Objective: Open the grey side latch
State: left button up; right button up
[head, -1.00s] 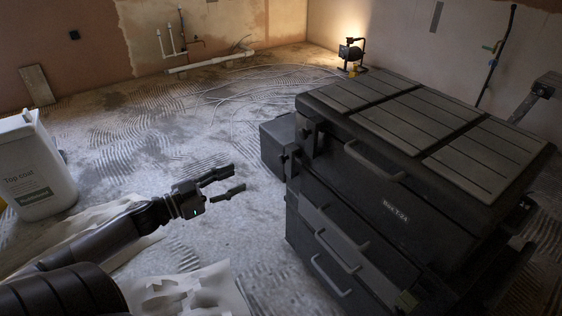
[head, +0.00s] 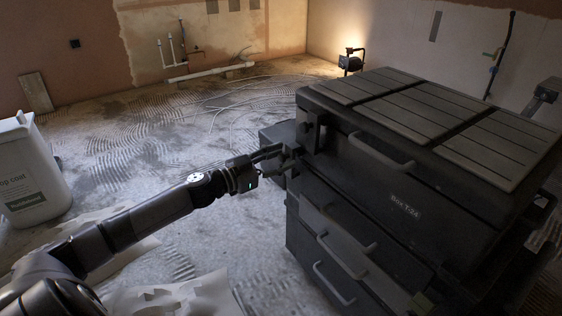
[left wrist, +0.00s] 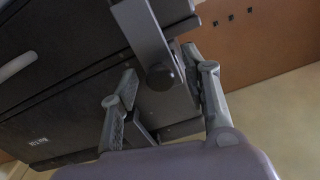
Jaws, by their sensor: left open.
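The dark tool box (head: 375,185) stands on the floor at the right of the head view. The grey side latch (head: 309,130) is on its left end, near the lid. In the left wrist view the latch shows as a grey bar (left wrist: 143,27) with a dark round knob (left wrist: 160,76) at its end. My left gripper (head: 284,160) is open at that end of the box. In the wrist view its two fingers (left wrist: 165,85) stand on either side of the knob, with a gap visible. I cannot tell whether a finger touches the latch. My right gripper is not in view.
A white top coat tub (head: 28,180) stands at the far left. A lit work lamp (head: 351,62) stands behind the box. Crumpled pale sheeting (head: 180,297) lies under my left arm. The floor left of the box is mostly open, with cables further back.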

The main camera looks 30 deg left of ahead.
pick_arm(q)
jog(key=shift+w+d, duration=0.1)
jog(key=shift+w, duration=0.15)
jog(key=shift+d, duration=0.1)
grip_shut()
dwell(0.4)
jog(key=shift+f, duration=0.1)
